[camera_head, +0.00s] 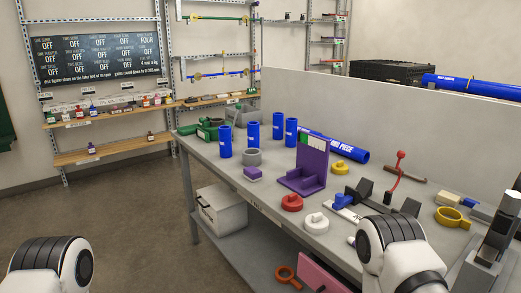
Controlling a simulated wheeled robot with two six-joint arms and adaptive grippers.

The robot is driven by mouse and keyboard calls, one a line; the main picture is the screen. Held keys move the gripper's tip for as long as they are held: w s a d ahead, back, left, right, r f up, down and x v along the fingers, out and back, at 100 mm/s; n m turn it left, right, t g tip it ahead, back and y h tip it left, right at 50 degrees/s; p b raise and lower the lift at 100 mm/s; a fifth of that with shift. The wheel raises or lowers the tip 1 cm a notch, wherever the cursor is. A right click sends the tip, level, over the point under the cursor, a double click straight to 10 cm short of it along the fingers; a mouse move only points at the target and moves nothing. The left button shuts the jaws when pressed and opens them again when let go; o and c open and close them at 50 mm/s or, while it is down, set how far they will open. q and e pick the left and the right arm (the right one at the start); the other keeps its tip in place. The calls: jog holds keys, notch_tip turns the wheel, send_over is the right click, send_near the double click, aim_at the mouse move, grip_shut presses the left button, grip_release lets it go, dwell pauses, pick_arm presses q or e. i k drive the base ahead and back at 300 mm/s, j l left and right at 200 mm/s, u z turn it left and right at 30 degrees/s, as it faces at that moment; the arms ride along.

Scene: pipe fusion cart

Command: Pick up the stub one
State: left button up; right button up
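Several short blue pipe stubs stand upright on the grey workbench (205,153). One blue stub (225,142) stands at the front left, a second (253,134) behind it, and a close pair (278,125) (291,132) farther right. Their white lettering is too small to read, so I cannot tell which one is stub one. Part of my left arm shows at the lower left and part of my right arm at the lower right. I cannot make out the fingers of either gripper. No stub is visibly held.
A grey ring (252,157), a purple holder (304,178), a red cap (291,202) and a white cap (315,222) lie on the bench. A long blue pipe (345,149) lies behind the holder. A grey partition (400,125) runs along the bench's back.

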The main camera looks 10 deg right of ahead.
aim_at(225, 132)
jog(key=i+j+z, duration=0.1)
jog(key=i+j, duration=0.65)
jog(key=i, duration=0.15)
